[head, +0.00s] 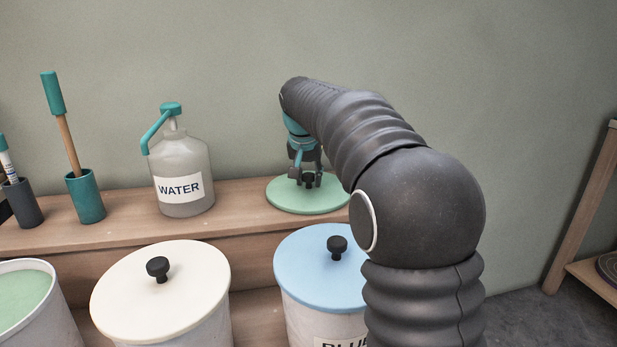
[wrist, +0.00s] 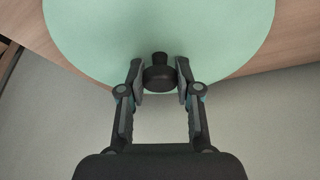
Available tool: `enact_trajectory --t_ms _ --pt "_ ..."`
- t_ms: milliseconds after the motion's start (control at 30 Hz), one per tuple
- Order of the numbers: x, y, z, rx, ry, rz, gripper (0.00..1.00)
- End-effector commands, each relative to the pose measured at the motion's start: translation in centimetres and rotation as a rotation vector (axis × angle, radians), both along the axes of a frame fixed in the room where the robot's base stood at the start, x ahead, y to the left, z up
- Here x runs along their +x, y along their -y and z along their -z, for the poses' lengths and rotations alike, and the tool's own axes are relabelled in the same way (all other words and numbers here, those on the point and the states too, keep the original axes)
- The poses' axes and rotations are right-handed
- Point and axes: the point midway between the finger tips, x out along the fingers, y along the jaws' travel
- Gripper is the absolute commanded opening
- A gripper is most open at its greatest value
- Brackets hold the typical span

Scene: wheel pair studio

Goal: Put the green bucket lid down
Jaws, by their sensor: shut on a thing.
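The green bucket lid (head: 287,200) is a round pale green disc with a dark knob. It is at the wooden shelf's level, to the right of the water bottle, and looks flat. In the wrist view the lid (wrist: 90,30) fills the top, with its dark knob (wrist: 159,72) between the fingers. My gripper (head: 308,180) is over the lid's middle, shut on the knob. It also shows in the wrist view (wrist: 160,80). I cannot tell for sure whether the lid's underside touches the shelf. My arm hides part of the area right of the lid.
The wooden shelf (head: 120,228) carries a WATER bottle (head: 181,165) and a teal cup (head: 86,196) with a brush. In front stand an open bucket of green (head: 22,300), a bucket with a cream lid (head: 190,275) and one with a blue lid (head: 310,270).

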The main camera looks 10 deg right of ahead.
Motion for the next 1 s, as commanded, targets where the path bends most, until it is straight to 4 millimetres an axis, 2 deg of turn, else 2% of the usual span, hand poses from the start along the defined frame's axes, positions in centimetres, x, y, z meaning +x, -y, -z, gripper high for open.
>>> enact_trajectory --t_ms 67,100,200,467,633,767,1000 --pt "0.0 0.0 0.2 0.0 0.0 0.0 0.0" --pt "0.0 0.0 0.3 0.0 0.0 0.0 0.36" --pt "0.0 0.0 0.2 0.0 0.0 0.0 0.58" --pt "0.0 0.0 0.2 0.0 0.0 0.0 0.58" --pt "-0.2 -0.1 -0.7 0.0 0.001 0.0 0.58" --pt "-0.9 -0.4 -2.5 0.001 0.003 -0.001 0.58" --pt "-2.6 -1.1 -7.1 0.001 0.003 -0.001 0.58"
